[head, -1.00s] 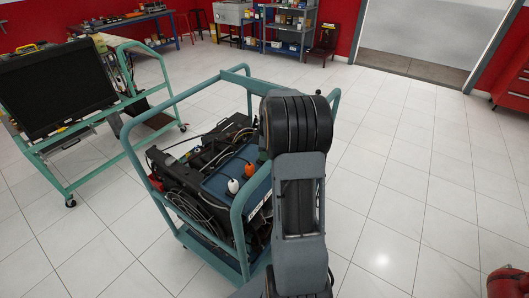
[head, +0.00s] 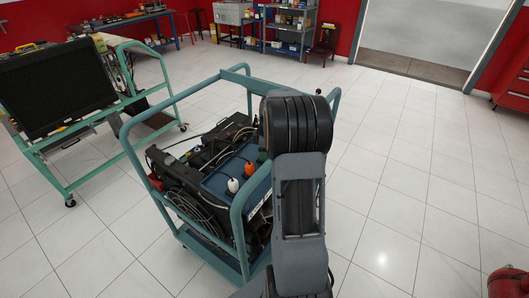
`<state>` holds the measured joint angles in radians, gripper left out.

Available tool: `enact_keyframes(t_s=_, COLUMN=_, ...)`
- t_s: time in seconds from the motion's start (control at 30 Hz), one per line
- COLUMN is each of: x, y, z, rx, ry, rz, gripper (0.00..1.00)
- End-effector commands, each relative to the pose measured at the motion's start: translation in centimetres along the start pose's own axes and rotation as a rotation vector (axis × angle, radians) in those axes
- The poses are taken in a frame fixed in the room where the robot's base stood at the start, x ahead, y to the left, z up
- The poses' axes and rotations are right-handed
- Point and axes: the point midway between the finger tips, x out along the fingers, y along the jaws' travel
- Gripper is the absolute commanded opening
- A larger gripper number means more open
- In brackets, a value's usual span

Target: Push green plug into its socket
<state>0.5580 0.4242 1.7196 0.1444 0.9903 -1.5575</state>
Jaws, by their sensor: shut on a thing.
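The engine trainer (head: 205,175) stands in a teal tube frame in the middle of the head view. On its blue panel (head: 222,177) stand a white plug (head: 233,185) and an orange plug (head: 249,169). A small dark green shape (head: 262,156) shows at the left edge of my arm's black joint; I cannot tell for sure that it is the green plug. My arm covers the right part of the panel. My gripper is hidden behind the arm, and the green plug's socket cannot be made out.
The teal frame's rails (head: 139,155) rise around the engine, close to my arm. A second teal cart with a black panel (head: 58,92) stands at the left. Shelves (head: 290,28) and a workbench line the back wall.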

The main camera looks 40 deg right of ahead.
Motion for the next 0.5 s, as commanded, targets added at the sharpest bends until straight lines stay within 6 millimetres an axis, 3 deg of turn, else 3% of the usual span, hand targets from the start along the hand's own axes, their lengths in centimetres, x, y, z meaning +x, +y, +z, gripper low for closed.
enact_keyframes(t_s=0.17, x=0.06, y=-0.03, z=0.05, rx=0.000, ry=0.000, rz=-0.001, gripper=0.04)
enact_keyframes(t_s=0.2, x=0.07, y=-0.03, z=0.05, rx=0.000, ry=0.000, rz=-0.001, gripper=0.32)
enact_keyframes(t_s=0.5, x=0.08, y=-0.04, z=0.07, rx=0.000, ry=-0.001, rz=-0.002, gripper=0.61)
